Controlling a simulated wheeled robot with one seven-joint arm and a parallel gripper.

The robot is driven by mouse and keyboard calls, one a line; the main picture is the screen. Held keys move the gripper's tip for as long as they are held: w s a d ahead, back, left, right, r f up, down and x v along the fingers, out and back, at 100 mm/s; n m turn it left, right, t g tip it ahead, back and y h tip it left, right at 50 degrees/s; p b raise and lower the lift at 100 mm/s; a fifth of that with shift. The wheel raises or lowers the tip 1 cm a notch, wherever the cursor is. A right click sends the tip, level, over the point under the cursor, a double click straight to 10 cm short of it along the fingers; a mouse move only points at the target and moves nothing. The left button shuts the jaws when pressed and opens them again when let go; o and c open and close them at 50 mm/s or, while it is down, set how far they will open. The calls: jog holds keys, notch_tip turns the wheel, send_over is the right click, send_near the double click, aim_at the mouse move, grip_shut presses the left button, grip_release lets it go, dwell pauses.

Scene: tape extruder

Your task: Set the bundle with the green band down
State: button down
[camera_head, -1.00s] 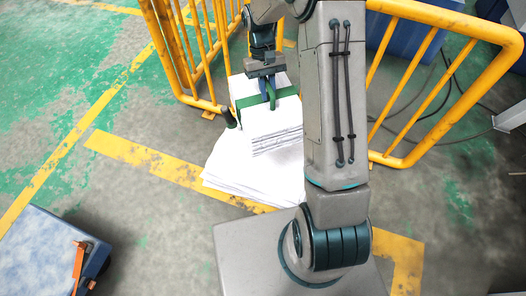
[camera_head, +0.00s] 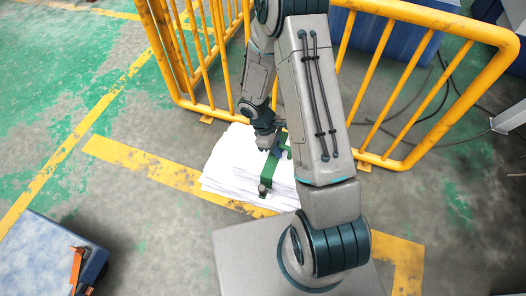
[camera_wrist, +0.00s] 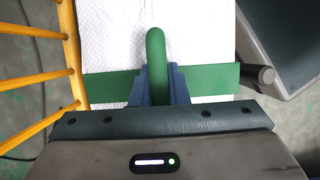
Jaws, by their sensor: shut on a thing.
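The bundle (camera_head: 284,186) is a white stack of sheets with a green band (camera_head: 268,171) around it. In the head view it is low, over or on a pile of white sheets (camera_head: 219,168) on the floor; I cannot tell if it touches the pile. My gripper (camera_head: 270,144) is at the band, partly hidden by my arm. In the wrist view the gripper (camera_wrist: 157,88) is shut on the green loop handle (camera_wrist: 156,62) of the bundle, and the white top (camera_wrist: 200,45) lies beneath it with the band running across.
A yellow railing (camera_head: 400,150) stands behind and to both sides of the pile. A blue-sided cart (camera_head: 40,255) is at the lower left. Cables (camera_head: 450,95) lie on the floor at the right. The floor left of the pile is clear.

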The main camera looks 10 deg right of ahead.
jog(key=w+f+b, duration=0.1)
jog(key=w+f, duration=0.1)
jog(key=w, duration=0.1)
jog(key=w+a+f+b, duration=0.1)
jog(key=w+f, duration=0.1)
jog(key=w, duration=0.2)
jog(key=w+a+f+b, duration=0.1)
jog(key=w+f, duration=0.1)
jog(key=w, duration=0.1)
jog(key=shift+w+a+f, duration=0.1)
jog(key=shift+w+f, duration=0.1)
jog(key=shift+w, duration=0.05)
notch_tip(320, 180, down, 4)
jog(key=b, duration=0.2)
jog(key=shift+b, duration=0.3)
jog(key=c, duration=1.4)
grip_release()
jog(key=shift+f, duration=0.1)
